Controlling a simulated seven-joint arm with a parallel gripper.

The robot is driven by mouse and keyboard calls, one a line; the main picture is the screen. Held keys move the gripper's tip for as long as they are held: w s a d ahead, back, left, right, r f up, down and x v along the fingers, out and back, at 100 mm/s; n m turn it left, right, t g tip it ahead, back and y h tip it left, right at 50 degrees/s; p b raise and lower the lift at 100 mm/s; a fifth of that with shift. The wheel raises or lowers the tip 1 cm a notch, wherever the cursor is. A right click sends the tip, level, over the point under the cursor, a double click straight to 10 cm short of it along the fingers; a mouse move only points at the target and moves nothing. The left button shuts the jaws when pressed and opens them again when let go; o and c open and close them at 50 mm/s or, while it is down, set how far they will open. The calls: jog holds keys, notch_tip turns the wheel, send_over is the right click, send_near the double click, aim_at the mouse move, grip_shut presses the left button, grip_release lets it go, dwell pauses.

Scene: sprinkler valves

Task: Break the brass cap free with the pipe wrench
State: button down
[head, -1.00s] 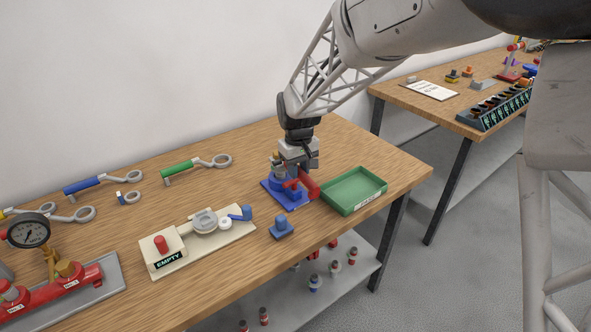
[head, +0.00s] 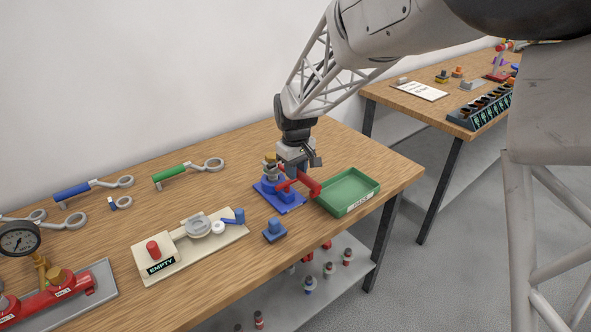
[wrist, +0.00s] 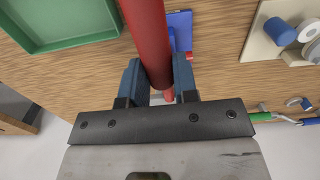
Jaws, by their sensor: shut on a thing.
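The red pipe wrench (head: 312,187) lies at the blue fixture (head: 288,206) near the right end of the bench. My gripper (head: 298,172) is shut on its handle. In the wrist view, the red handle (wrist: 147,35) runs between the two blue-grey fingers of my gripper (wrist: 159,78). A brass-coloured cap (head: 270,158) shows at the top of the grey fitting on the blue fixture, left of my gripper. The wrench jaws are partly hidden behind the fixture and gripper, so their grip on the cap cannot be told.
A green tray (head: 346,208) stands close right of the wrench handle; it also shows in the wrist view (wrist: 75,44). A blue block (head: 274,231) and a cream board marked EMPTY (head: 180,262) lie nearer. Green (head: 175,173) and blue (head: 72,190) handled tools lie behind.

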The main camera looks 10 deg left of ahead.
jog(key=shift+w+d, duration=0.1)
jog(key=shift+s+a+m, duration=0.25)
jog(key=shift+a+m, duration=0.05)
dwell(0.4)
jog(key=shift+r, duration=0.1)
jog(key=shift+r, duration=2)
jog(key=shift+r, duration=2.85)
